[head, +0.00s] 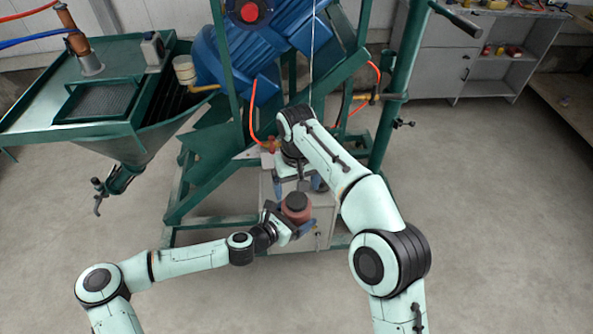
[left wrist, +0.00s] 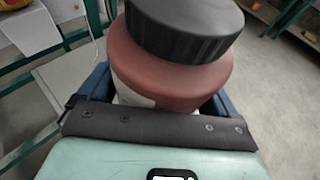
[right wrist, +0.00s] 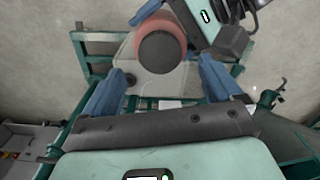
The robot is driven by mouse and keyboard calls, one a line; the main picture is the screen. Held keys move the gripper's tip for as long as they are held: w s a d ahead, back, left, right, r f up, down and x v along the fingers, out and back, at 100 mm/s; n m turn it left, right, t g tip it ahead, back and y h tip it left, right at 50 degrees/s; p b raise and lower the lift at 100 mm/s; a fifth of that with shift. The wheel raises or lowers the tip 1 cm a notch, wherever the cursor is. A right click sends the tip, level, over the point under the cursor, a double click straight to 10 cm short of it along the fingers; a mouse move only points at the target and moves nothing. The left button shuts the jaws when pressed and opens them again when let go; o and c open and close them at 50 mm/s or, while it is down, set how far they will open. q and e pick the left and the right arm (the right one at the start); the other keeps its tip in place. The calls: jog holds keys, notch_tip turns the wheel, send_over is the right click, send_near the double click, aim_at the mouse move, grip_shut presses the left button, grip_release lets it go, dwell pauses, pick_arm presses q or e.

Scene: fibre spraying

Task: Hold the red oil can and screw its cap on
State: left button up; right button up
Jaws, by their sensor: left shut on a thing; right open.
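The red oil can (head: 297,213) is upright in my left gripper (head: 291,226), which is shut around its body. Its black cap (head: 296,200) sits on top of the can. In the left wrist view the red can (left wrist: 172,78) fills the space between the blue fingers, with the black cap (left wrist: 187,28) above it. I cannot tell how tight the cap is. My right gripper (head: 295,184) is open just above and behind the can. In the right wrist view the cap (right wrist: 158,52) shows ahead of the open, empty fingers, apart from them.
A green machine frame (head: 205,185) with a blue motor (head: 270,40) stands behind the grippers. An orange hose (head: 252,115) hangs close to my right wrist. A grey box (head: 322,215) is behind the can. A green hopper (head: 125,140) stands at left; the floor in front is clear.

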notch_tip(320, 180, up, 7)
jog(key=shift+r, duration=0.15)
dwell(0.8)
